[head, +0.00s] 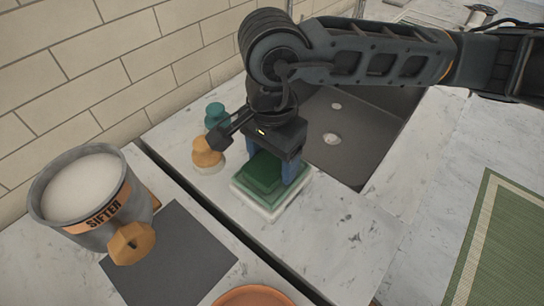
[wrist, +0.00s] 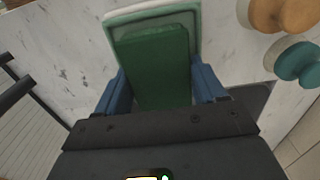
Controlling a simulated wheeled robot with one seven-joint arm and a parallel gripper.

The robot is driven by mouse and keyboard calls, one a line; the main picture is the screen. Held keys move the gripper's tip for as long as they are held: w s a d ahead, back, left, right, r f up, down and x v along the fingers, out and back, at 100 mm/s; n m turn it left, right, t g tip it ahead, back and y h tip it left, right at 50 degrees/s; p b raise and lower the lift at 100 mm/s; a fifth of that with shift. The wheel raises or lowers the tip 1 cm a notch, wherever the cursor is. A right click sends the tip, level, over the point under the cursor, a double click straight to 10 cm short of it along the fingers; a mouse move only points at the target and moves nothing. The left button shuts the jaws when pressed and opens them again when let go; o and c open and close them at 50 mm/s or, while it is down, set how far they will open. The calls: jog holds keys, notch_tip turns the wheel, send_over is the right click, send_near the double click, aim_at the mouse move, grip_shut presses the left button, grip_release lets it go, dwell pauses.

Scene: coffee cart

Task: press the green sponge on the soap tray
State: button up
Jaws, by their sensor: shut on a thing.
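The green sponge (head: 264,172) is between the blue fingers of my gripper (head: 277,171), over the soap tray (head: 246,195). The tray is pale, square and green inside, and it lies on the marble counter. In the wrist view the sponge (wrist: 153,62) is a dark green block between the two fingers of my gripper (wrist: 162,88). The tray's rim (wrist: 112,18) shows beyond the sponge. My gripper points down and is shut on the sponge. Whether the sponge's underside touches the tray is hidden.
A dark sink (head: 340,120) lies behind the tray. An orange knob (head: 206,152) and a teal knob (head: 214,114) stand to its left. A grey sifter (head: 92,196) stands at left by a dark mat (head: 170,258). A green mat (head: 512,240) lies at right.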

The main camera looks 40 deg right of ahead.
aim_at(273, 160)
jog(key=shift+f+b, duration=0.75)
jog(key=shift+b, duration=0.15)
dwell(0.8)
jog(key=shift+b, duration=0.6)
dwell(1.9)
dwell(0.6)
jog(key=shift+r+p, duration=0.95)
jog(key=shift+r, duration=2.55)
jog(key=shift+s, duration=0.1)
